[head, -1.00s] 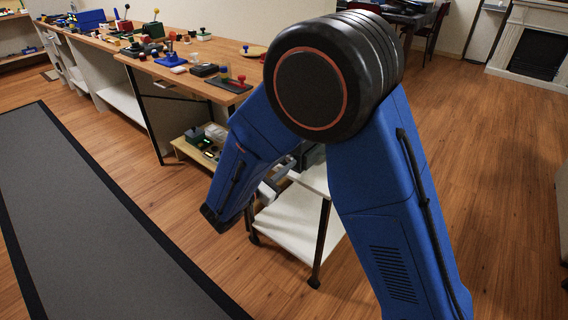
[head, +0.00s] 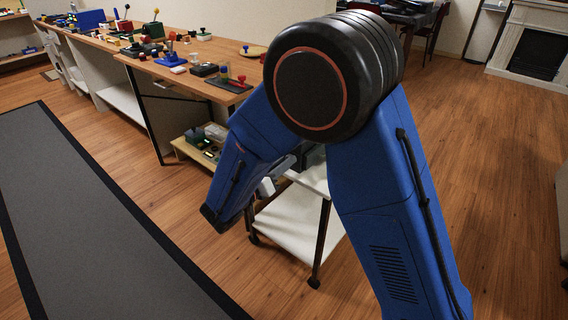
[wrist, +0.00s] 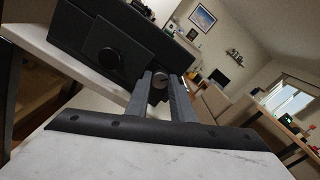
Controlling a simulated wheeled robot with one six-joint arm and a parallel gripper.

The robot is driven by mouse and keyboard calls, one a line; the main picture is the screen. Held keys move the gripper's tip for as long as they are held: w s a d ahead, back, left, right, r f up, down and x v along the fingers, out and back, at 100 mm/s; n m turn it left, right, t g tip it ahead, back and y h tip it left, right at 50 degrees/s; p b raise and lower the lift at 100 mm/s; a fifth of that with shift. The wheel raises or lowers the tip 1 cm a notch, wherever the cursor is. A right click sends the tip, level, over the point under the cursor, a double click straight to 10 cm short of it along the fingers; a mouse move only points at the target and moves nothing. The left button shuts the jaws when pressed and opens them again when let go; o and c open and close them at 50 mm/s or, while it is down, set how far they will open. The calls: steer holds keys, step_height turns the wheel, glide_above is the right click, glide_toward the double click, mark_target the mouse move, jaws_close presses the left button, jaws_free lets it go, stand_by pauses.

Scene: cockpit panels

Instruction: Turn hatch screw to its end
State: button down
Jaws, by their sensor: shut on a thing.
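In the wrist view a dark box (wrist: 70,30) stands tilted in the picture on a white top. Its near face carries a round dark knob (wrist: 108,58). To the right of that knob, a small round grey screw head (wrist: 160,80) with a line across it sits between the fingertips of my gripper (wrist: 161,82). The two grey fingers are shut on this screw. The screw's shaft and its seat are hidden. In the head view my blue arm covers most of the box (head: 312,156), and only grey parts of my gripper show.
A white two-level cart (head: 290,235) with dark legs carries the box. A long wooden workbench (head: 200,55) with many small coloured parts stands behind, left. A low wooden shelf (head: 185,148) holds more items. The grey mat (head: 85,220) and the floor at right are clear.

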steer(key=shift+n, duration=3.6)
steer(key=c, duration=1.5)
jaws_free()
steer(key=shift+c, duration=0.2)
steer(key=shift+a, duration=0.1)
steer(key=v, duration=1.7)
steer(key=shift+s, duration=0.2)
steer(key=shift+a+f, duration=0.1)
steer(key=shift+a, duration=0.05)
